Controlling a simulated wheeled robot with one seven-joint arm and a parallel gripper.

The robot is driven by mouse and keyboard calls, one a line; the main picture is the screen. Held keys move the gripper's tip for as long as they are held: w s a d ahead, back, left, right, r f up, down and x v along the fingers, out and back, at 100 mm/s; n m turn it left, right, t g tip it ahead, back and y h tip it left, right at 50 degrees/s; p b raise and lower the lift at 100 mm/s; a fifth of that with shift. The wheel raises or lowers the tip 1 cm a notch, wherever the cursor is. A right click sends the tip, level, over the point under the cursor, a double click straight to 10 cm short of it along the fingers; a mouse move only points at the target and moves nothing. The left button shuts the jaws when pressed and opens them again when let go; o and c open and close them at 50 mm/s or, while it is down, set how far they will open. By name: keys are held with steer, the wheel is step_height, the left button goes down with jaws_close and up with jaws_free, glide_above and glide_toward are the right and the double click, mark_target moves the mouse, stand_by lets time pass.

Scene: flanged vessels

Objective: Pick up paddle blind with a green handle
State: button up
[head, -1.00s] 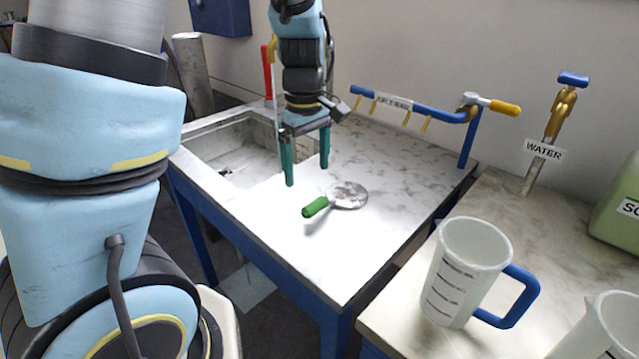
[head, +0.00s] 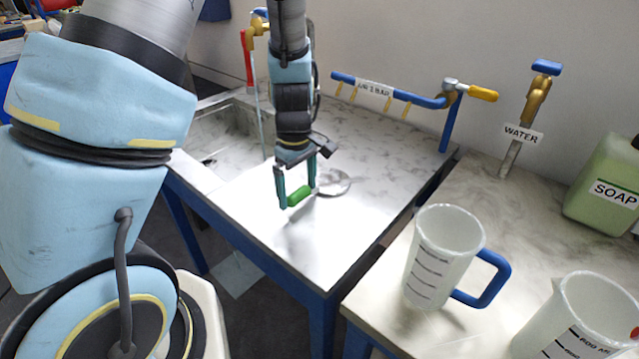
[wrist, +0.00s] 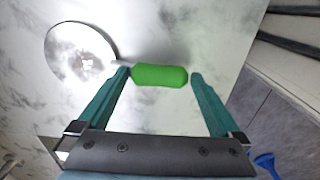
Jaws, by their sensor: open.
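The paddle blind has a green handle (head: 298,196) and a round grey metal disc (head: 334,183). It lies on the white marbled worktop of the sink table (head: 290,255). My gripper (head: 297,200) is open, with its teal fingers around the handle area. In the wrist view the green handle (wrist: 160,76) lies between my two fingertips (wrist: 160,74), close to both, and the disc (wrist: 82,53) lies to the left of the left finger. I cannot tell whether either finger touches the handle. In the head view my gripper partly hides the disc.
A sink basin (head: 222,135) is at the left of the worktop. A blue pipe rail (head: 415,98) with yellow hooks stands at the back. A jug with a blue handle (head: 440,255), another jug (head: 580,320) and a green soap container (head: 605,185) stand on the right counter. The front worktop is clear.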

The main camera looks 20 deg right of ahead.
steer(key=shift+f, duration=0.55)
jaws_close()
stand_by(0.5)
